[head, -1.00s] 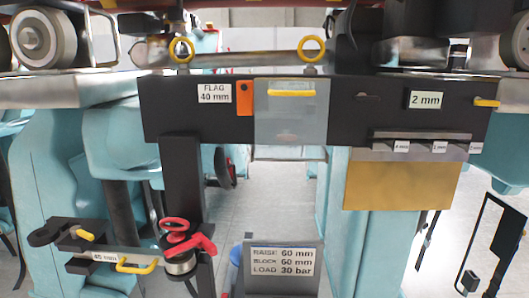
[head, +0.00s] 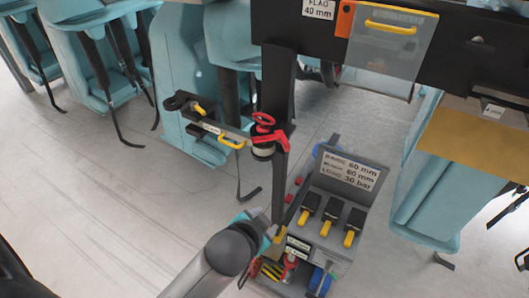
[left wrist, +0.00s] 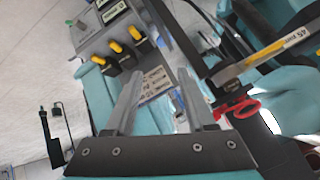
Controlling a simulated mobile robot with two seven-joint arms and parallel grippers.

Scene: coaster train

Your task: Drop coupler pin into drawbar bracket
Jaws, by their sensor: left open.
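A black bracket with a bar (head: 212,124) and yellow handle sticks out left of a dark post; I take it to be the drawbar bracket. Its "45 mm" bar (left wrist: 290,40) shows at the upper right of the left wrist view. A red-handled cylindrical part (head: 264,148) sits at its right end; its red handle (left wrist: 241,108) shows right of my fingers. I cannot tell for certain which item is the coupler pin. My left gripper (left wrist: 160,78) is open with nothing visible between its fingers, low beside the post and toolbox. My right gripper is not in view.
A grey toolbox (head: 372,157) with a label, several black yellow-ended blocks (head: 330,218) and small coloured tools stands right of my left arm. The dark post (head: 276,90) rises beside it. A clear flap (head: 385,45) hangs above.

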